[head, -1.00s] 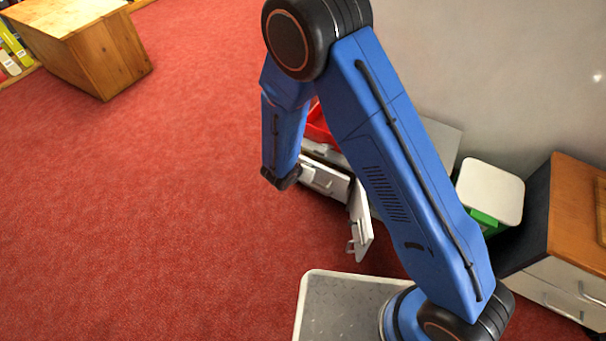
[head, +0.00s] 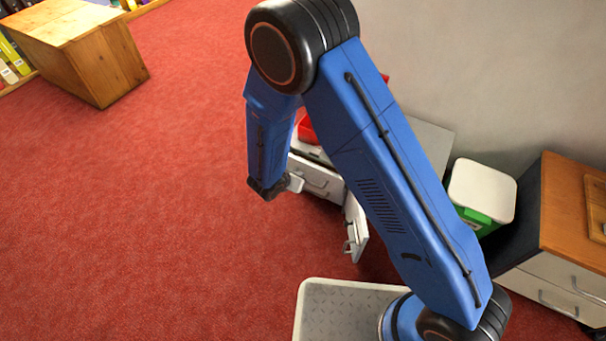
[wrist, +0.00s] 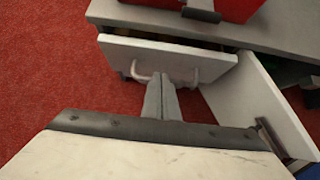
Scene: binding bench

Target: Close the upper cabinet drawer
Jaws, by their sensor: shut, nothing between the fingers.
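The upper drawer (wrist: 175,62) of the grey cabinet is partly pulled out, with a dark gap behind its white front in the wrist view. Its curved handle (wrist: 140,78) is on that front. In the head view the drawer (head: 318,178) is partly hidden by my arm. My gripper (wrist: 162,82) is shut and empty, its fingertips in front of the drawer front near the handle; I cannot tell if they touch. My gripper (head: 294,183) also shows at the drawer's left in the head view.
A white cabinet door (wrist: 258,105) stands open right of the drawer. A red container (wrist: 238,8) sits on the cabinet top (wrist: 270,38). A green bin with a white lid (head: 482,190) and a wooden-topped cabinet (head: 570,215) stand at right. Red carpet (head: 150,200) is clear at left.

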